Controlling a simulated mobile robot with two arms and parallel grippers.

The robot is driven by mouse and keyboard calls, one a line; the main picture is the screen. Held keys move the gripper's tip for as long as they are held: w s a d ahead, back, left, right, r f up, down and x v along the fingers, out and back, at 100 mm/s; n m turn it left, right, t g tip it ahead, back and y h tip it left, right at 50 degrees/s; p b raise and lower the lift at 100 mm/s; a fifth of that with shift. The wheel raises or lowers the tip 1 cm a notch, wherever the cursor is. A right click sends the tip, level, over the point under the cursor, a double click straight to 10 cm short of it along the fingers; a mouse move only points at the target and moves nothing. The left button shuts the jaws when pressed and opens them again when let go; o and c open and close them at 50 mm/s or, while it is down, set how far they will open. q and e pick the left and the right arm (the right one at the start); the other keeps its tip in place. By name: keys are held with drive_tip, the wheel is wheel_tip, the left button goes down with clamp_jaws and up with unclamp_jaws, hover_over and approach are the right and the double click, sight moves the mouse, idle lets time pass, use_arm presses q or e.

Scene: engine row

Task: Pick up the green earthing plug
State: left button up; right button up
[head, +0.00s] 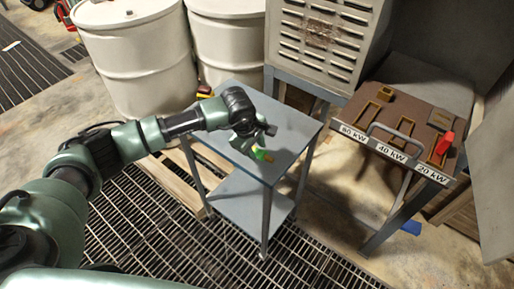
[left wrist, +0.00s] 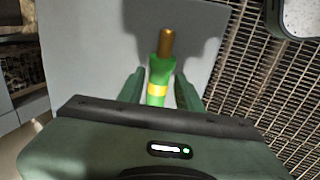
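The green earthing plug (head: 262,155) lies on the top of a small grey-blue table, with a yellow band on its green body. In the left wrist view the plug (left wrist: 158,88) points away from me, its copper-brown tip at the far end. My left gripper (head: 256,143) is above the table at the plug and partly hides it in the head view. In the left wrist view its two green fingers (left wrist: 159,82) are apart, one on each side of the plug, with visible gaps. The plug's near end is hidden behind the gripper body. My right gripper is not in view.
The small table (head: 222,105) has a lower shelf (head: 240,203). A brown panel (head: 397,108) with kW labels and a red handle (head: 444,143) stands at right. White drums (head: 140,60) and a louvred cabinet (head: 320,40) stand behind. Floor grating (head: 150,230) lies in front.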

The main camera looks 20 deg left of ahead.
use_arm(q)
drive_tip(key=shift+x, duration=0.75)
drive_tip(key=shift+s, duration=0.2)
clamp_jaws()
drive_tip(key=shift+f, duration=0.1)
drive_tip(key=shift+w, duration=0.1)
